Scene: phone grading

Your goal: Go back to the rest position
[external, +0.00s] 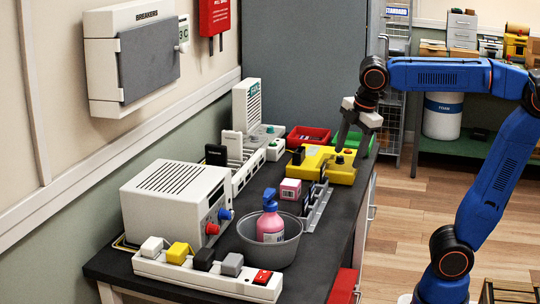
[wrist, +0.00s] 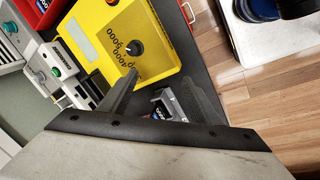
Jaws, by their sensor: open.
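The small box is a pink block (external: 290,189) in the external view. It stands upright on the dark bench, left of a grey slotted rack (external: 318,207) and behind the grey bowl. My gripper (external: 348,150) is open and points down over the yellow tester, to the right of and behind the pink box, apart from it. In the wrist view the two fingers of my gripper (wrist: 168,88) are spread with nothing held between them. Part of the grey rack shows beyond them. I cannot make out the pink box in the wrist view.
A yellow tester (external: 326,160) with a dark knob lies under my gripper. A grey bowl (external: 253,247) holds a pink bottle (external: 270,222). A white power strip (external: 215,282) lies at the front. Red (external: 308,135) and green (external: 352,141) trays stand at the back. Bare bench (external: 318,265) shows at front right.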

